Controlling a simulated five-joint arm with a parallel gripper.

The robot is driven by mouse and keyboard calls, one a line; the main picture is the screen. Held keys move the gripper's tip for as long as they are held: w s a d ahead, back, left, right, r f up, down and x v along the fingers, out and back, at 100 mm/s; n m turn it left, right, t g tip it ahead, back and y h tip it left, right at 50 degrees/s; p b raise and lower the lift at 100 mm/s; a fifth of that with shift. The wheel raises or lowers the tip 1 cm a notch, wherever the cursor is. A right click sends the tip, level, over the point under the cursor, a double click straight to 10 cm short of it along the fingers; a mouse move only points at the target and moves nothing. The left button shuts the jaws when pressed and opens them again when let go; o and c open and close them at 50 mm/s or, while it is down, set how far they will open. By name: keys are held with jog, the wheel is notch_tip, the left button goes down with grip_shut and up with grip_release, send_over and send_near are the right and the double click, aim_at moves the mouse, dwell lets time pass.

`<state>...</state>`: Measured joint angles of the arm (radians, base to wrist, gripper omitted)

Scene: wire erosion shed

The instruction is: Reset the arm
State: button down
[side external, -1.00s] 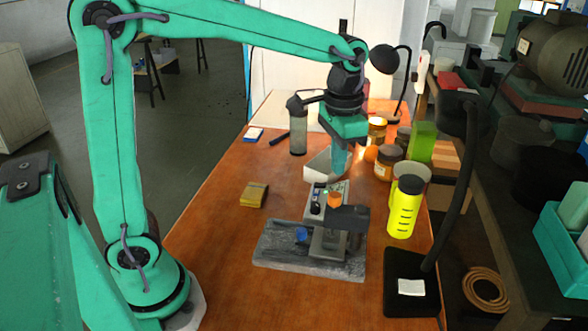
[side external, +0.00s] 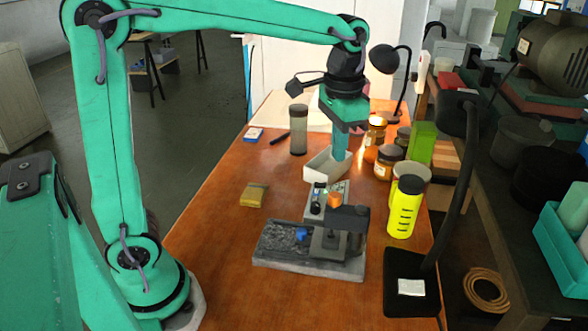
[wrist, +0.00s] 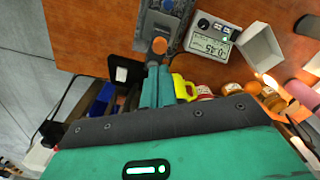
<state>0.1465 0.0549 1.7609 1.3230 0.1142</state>
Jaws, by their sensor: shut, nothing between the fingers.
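My gripper (side external: 341,157) is at the end of my teal arm, above the back part of the orange-brown table, pointing down. Its fingers look together and empty. In the side view, its tips overlap the white open tray (side external: 322,166) behind the readout box (side external: 327,202); the exact height is unclear. In the wrist view, the closed fingers (wrist: 158,72) point toward the orange knob (wrist: 159,46) of the gauge stand. The stand (side external: 340,228) rests on a grey stone plate (side external: 283,260), with a small blue piece (side external: 301,234) on it.
A yellow bottle (side external: 404,207), amber jars (side external: 386,164) and a green block (side external: 421,142) stand on the right. A black lamp (side external: 410,282) stands at the front right. A capped cylinder (side external: 298,132) stands left of my gripper. The table's left side is mostly clear around a small yellowish block (side external: 254,195).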

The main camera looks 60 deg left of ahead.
jog(key=s+a+f+n+t, duration=0.1)
jog(key=s+a+t, duration=0.1)
jog(key=s, duration=0.6)
jog(key=s+a+f+n+t, duration=0.1)
jog(key=s+a+n+t, duration=0.1)
jog(key=s, duration=0.5)
jog(key=shift+s+a+f+t, duration=0.2)
jog(key=shift+s+a+t, duration=0.15)
jog(key=shift+a+t, duration=0.45)
